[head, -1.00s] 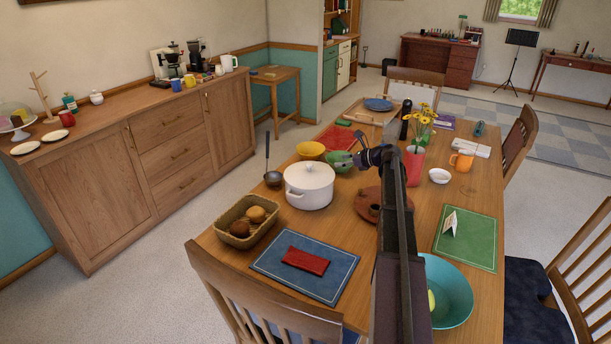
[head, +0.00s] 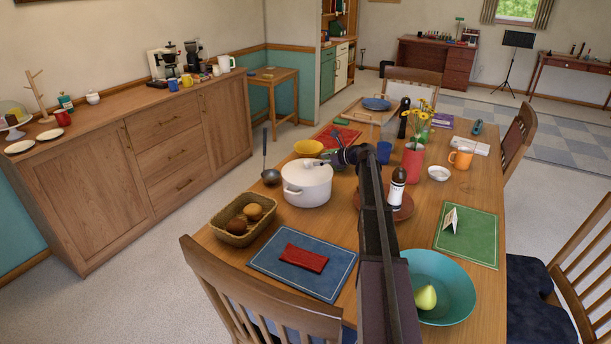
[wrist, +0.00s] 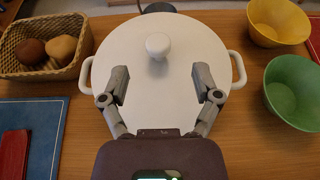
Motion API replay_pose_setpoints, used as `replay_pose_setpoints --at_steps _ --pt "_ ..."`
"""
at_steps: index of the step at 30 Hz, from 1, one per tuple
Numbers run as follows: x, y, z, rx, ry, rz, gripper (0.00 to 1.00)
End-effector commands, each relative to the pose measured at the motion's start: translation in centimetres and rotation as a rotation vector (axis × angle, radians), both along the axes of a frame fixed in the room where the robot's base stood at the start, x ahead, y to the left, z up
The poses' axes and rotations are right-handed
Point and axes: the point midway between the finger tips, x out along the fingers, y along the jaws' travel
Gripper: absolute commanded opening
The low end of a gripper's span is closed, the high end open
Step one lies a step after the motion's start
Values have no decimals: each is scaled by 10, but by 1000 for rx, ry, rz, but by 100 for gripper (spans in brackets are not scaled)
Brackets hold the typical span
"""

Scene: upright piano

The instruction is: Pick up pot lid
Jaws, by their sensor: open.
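The white pot lid (wrist: 145,85) with its round knob (wrist: 158,46) sits on the white pot (head: 306,190) on the dining table. In the wrist view my gripper (wrist: 161,82) is open over the lid, its two fingers spread wide. The knob is beyond the fingertips, roughly centred between them, and nothing is held. In the head view my gripper (head: 325,162) is just above the lid's right part, near the knob. Whether the fingers touch the lid cannot be told.
A bread basket (wrist: 43,72) is left of the pot. A yellow bowl (wrist: 280,22) and a green bowl (wrist: 293,92) are right of it in the wrist view.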

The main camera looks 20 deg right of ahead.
Motion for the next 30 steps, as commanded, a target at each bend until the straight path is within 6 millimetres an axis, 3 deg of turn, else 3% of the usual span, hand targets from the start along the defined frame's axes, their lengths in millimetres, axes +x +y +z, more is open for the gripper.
replay_pose_setpoints --at_steps 14,30 --pt "4 4 -3 0 0 1 81" --pt "37 34 -24 -1 0 3 81"
